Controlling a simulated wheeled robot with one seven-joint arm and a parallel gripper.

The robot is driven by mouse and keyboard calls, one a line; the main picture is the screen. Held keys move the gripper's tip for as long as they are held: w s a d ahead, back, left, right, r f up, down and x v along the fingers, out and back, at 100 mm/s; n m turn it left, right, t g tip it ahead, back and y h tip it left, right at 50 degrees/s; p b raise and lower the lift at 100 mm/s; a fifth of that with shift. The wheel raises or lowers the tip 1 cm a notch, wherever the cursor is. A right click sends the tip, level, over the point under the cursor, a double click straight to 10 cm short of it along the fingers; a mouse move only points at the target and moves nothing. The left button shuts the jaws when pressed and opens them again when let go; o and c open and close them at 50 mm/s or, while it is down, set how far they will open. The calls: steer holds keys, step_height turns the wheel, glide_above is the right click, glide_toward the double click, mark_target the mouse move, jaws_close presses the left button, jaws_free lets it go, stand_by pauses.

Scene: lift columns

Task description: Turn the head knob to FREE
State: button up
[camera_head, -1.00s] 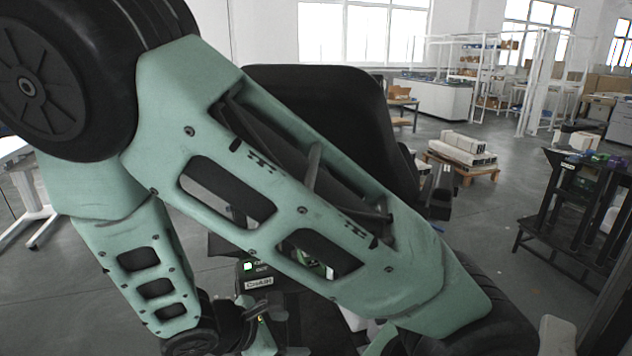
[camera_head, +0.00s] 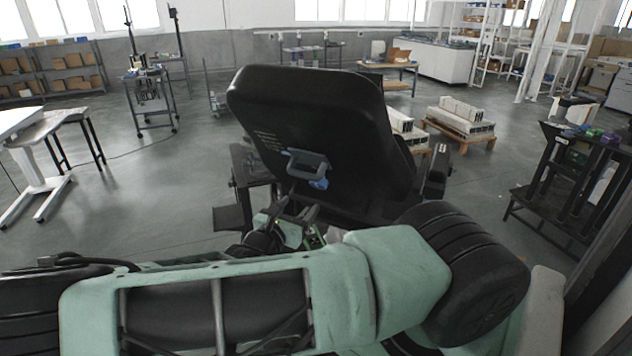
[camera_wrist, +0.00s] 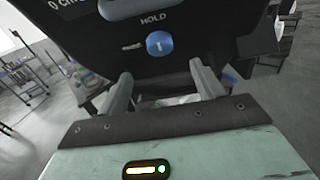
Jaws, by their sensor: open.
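The blue round head knob (camera_wrist: 160,43) sits on a large black panel, below the printed word HOLD. A short white mark on the knob is roughly upright, towards HOLD. In the head view the knob (camera_head: 319,184) is small, under a grey handle (camera_head: 306,163) on the black panel (camera_head: 300,100). My gripper (camera_wrist: 162,86) is open and empty, its fingers on either side below the knob and apart from it. In the head view my gripper (camera_head: 295,212) is below the knob, partly hidden by my arm. A FREE label cannot be read.
A small dark table (camera_head: 250,165) stands left of the panel. A black rack with coloured items (camera_head: 575,165) is at the right. A pallet with white blocks (camera_head: 462,122) stands behind. Open grey floor (camera_head: 130,205) lies at the left.

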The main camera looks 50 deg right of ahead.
mark_target(317, 186)
steer(key=p+x, duration=0.4)
steer(key=x, duration=0.5)
steer(key=shift+w+d+r, duration=0.1)
steer(key=shift+d+r, duration=0.05)
steer(key=shift+d, duration=0.1)
steer(key=shift+w+d, duration=0.15)
steer(key=shift+d, duration=0.45)
steer(key=shift+f, duration=0.2)
steer(key=c, duration=1)
